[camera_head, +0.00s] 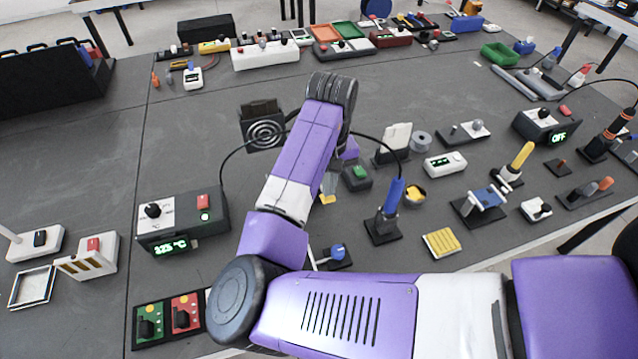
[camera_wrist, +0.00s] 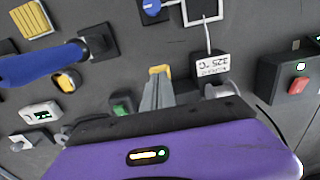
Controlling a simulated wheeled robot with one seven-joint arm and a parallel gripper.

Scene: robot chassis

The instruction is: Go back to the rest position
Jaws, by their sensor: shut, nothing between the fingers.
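My gripper (camera_wrist: 159,72) shows in the wrist view with its yellow-tipped fingers together and nothing between them. In the head view only its yellow tip (camera_head: 328,188) shows below my purple arm, which hides most of the rest. The gripper is over the grey table (camera_head: 90,145), pointing down among the tools and apart from them as far as I can see. A small dark box with a green button (camera_head: 358,175) is just right of it; it also shows left of the fingers in the wrist view (camera_wrist: 122,106).
A control box reading about 325 °C (camera_head: 180,220) stands to the left. A blue-handled iron in a stand (camera_head: 388,205), a white meter (camera_head: 445,163) and a fan-like black box (camera_head: 263,128) are nearby, with thin cables running between. The table's left middle is clear.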

